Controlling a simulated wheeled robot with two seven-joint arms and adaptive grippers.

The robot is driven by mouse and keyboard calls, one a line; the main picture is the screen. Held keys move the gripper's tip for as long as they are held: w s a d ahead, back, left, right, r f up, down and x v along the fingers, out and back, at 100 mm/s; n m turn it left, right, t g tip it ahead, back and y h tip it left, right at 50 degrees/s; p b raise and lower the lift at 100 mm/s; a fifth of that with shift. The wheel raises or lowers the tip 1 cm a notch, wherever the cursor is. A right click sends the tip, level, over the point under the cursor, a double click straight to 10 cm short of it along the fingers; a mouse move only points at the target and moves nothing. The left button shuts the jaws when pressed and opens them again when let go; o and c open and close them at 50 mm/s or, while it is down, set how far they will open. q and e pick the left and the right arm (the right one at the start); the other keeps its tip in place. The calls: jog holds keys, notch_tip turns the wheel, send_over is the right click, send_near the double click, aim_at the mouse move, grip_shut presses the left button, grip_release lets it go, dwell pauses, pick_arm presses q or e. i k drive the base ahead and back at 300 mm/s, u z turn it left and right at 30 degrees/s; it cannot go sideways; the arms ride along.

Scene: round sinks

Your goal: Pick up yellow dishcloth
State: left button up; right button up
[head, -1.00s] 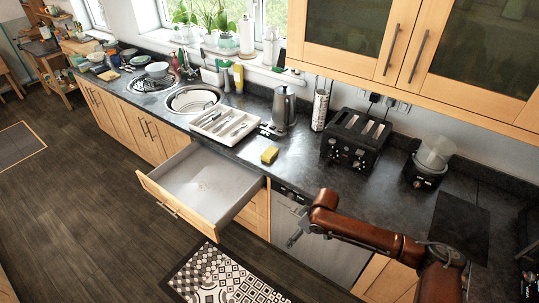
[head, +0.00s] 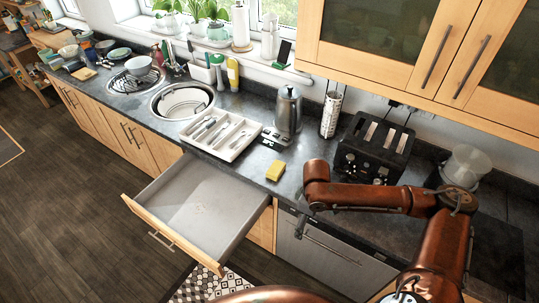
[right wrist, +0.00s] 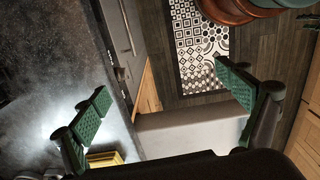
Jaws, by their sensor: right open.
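The yellow dishcloth (head: 275,171) is a small folded block lying on the dark countertop, near its front edge and behind the open drawer. In the right wrist view the yellow dishcloth (right wrist: 104,159) shows low at the left, partly cut off by my gripper's body and beside the left-hand finger. My right gripper (right wrist: 166,103) is open with nothing between its green-padded fingers, over the counter's front edge. In the head view my right arm reaches in from the right, its bent part just right of the dishcloth. My left gripper is not in view.
An open, empty drawer (head: 203,208) juts out in front of the counter. A white cutlery tray (head: 220,135) is left of the dishcloth; a kettle (head: 288,109) and black toaster (head: 373,148) stand behind. The counter around the dishcloth is clear. A patterned rug (right wrist: 199,45) lies below.

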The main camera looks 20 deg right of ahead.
aim_at(275, 172)
jog(key=i, duration=1.05)
